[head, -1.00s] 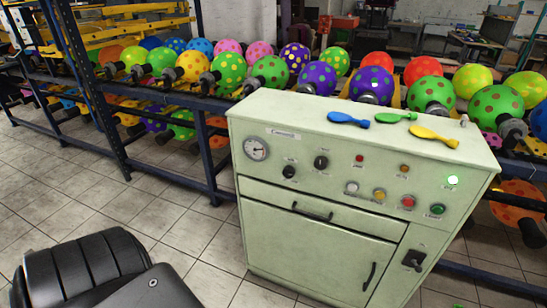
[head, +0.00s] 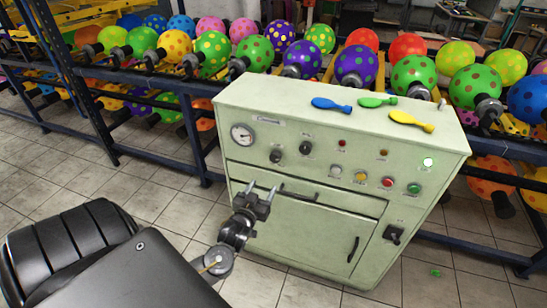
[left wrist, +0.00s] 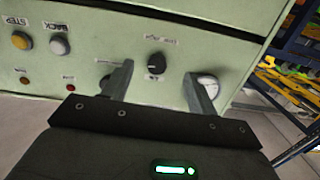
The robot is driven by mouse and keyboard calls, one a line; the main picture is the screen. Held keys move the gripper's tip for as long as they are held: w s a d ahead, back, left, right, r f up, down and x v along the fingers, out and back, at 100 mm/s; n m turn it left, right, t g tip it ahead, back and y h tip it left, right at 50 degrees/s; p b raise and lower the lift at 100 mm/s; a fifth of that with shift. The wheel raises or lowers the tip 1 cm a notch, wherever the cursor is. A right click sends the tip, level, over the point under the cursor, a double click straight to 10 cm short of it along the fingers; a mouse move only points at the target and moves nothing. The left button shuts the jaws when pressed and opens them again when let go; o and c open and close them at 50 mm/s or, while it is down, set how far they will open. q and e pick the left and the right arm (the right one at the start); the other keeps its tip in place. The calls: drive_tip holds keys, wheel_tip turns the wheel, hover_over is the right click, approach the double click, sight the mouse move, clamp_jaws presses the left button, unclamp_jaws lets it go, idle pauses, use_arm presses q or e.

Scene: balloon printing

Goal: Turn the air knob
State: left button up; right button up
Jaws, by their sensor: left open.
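A pale green control cabinet (head: 300,193) carries two black knobs on its front panel, the lower left one (head: 275,156) and the upper right one (head: 306,148). Which is the air knob is too small to read in the head view. My left gripper (head: 262,190) is open and empty, in front of the cabinet below the knobs. In the left wrist view the panel is upside down. There the lower left knob (left wrist: 155,61) shows between the open fingers, apart from them. The other knob is largely hidden behind a finger. My right gripper is not in view.
Flat balloons (head: 331,105) lie on the cabinet top. Racks of inflated balloons (head: 355,64) stand behind. A drawer handle (head: 299,194) projects below.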

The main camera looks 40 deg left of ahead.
sight(275, 158)
use_arm(q)
drive_tip(key=shift+t, duration=0.4)
drive_tip(key=w+a+r, duration=0.1)
drive_tip(key=w, duration=0.2)
drive_tip(key=w+a+r+p, duration=0.1)
drive_tip(key=w, duration=0.3)
drive_tip(key=w+a+r, duration=0.1)
drive_tip(key=w, duration=0.2)
drive_tip(key=shift+w+a+r+p, duration=0.15)
drive_tip(key=shift+a+r+p, duration=0.15)
drive_tip(key=shift+a+r, duration=0.05)
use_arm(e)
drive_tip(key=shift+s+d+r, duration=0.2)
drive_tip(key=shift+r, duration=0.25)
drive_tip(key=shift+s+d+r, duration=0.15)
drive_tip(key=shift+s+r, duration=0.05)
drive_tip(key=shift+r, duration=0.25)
use_arm(q)
drive_tip(key=shift+d, duration=0.1)
drive_tip(key=c, duration=1)
drive_tip(key=shift+o, duration=0.2)
drive_tip(key=shift+n, duration=0.3)
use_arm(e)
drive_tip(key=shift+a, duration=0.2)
